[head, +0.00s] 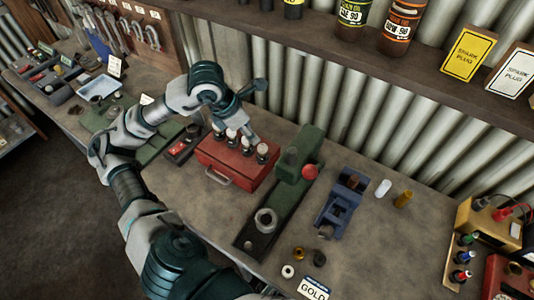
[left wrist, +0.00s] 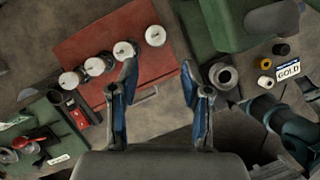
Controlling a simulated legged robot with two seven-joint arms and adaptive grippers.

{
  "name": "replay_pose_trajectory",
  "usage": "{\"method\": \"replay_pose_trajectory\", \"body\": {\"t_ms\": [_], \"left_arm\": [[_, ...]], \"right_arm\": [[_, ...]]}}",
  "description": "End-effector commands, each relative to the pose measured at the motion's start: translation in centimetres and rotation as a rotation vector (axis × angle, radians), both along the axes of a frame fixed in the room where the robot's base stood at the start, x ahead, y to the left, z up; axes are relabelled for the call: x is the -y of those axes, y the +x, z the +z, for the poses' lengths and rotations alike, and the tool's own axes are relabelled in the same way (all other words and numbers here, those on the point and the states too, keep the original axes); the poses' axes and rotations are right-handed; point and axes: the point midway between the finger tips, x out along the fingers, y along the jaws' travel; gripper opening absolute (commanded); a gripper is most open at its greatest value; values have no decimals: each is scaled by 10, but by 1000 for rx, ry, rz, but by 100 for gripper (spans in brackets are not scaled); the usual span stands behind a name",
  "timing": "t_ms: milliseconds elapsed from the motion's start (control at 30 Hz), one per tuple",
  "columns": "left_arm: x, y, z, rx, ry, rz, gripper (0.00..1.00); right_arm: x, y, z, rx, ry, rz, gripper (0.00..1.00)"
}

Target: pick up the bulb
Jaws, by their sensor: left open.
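Several bulbs with pale round tops stand in a row on a red box (head: 225,172); one of them (head: 262,150) is at the row's right end. In the left wrist view the row runs diagonally across the red box (left wrist: 95,40), with one bulb (left wrist: 155,36) at its upper right end. My left gripper (head: 243,125) is above and behind the row in the head view. In the left wrist view its fingers (left wrist: 158,72) are apart with nothing between them, and the bulbs lie beyond and left of the fingertips.
Right of the red box stands a green tool with a red knob (head: 310,171), close to the box. A blue holder (head: 341,200) and small parts lie farther right. A shelf (head: 440,75) with bottles and cards overhangs the back.

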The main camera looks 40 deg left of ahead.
Motion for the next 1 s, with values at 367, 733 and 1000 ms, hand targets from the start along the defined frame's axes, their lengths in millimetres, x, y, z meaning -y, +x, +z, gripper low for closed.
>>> {"method": "replay_pose_trajectory", "body": {"t_ms": [367,733,1000], "left_arm": [[8,24,-60,-2,-2,-1,48],[16,43,-101,-4,0,-1,48],[14,46,-108,-2,-2,0,48]], "right_arm": [[-4,18,21,10,2,-4,40],[-4,21,24,11,2,-5,40],[-4,23,26,13,1,-5,40]]}}
